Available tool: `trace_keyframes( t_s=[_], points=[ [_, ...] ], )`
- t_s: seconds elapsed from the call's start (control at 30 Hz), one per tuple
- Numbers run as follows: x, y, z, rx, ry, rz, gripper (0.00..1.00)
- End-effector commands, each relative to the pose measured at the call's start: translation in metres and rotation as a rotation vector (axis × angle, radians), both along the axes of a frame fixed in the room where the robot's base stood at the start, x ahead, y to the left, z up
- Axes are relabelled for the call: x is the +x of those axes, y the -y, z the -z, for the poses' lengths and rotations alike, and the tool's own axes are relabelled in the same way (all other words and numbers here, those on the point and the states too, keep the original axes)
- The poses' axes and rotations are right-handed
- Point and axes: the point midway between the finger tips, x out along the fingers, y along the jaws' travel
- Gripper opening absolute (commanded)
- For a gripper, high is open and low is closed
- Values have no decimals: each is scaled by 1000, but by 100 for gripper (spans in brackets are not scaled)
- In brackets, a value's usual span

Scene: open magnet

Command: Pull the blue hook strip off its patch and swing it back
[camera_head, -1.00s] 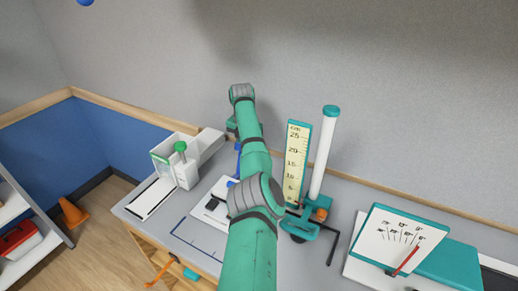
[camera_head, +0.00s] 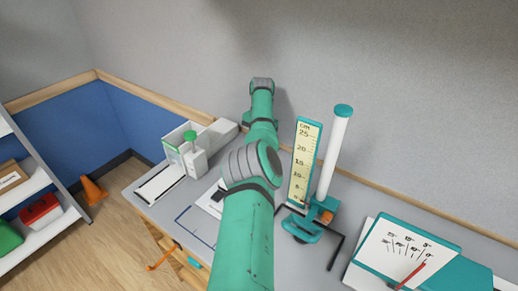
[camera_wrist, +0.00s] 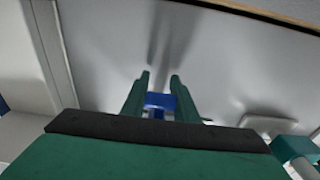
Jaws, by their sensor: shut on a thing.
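In the wrist view, the two green fingers of my gripper (camera_wrist: 160,78) reach forward with a small gap between them. A blue piece, which looks like the blue hook strip (camera_wrist: 158,101), lies between the fingers, and my gripper is shut on it. Its far end and the patch are hidden, so I cannot tell whether they touch. In the head view my arm covers the gripper and the strip. Part of a white plate (camera_head: 211,200) shows on the bench beside my arm.
A teal stand with a cm scale (camera_head: 305,160) and white tube (camera_head: 333,155) stands close to the right of my arm. A white device with a green knob (camera_head: 190,136) is to the left. A dial board (camera_head: 405,255) lies at the right. The wall is behind.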

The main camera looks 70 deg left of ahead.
Motion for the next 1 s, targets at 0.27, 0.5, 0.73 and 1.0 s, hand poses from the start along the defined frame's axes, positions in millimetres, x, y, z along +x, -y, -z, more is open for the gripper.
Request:
trace_keyframes(
  t_s=[0.27,0.5,0.73,1.0],
  points=[
    [-10,4,11,-22,-19,-6,0],
    [-9,2,9,-17,-15,-6,45],
    [-7,1,7,-12,-9,-4,45],
    [2,1,3,7,15,-6,45]
  ],
)
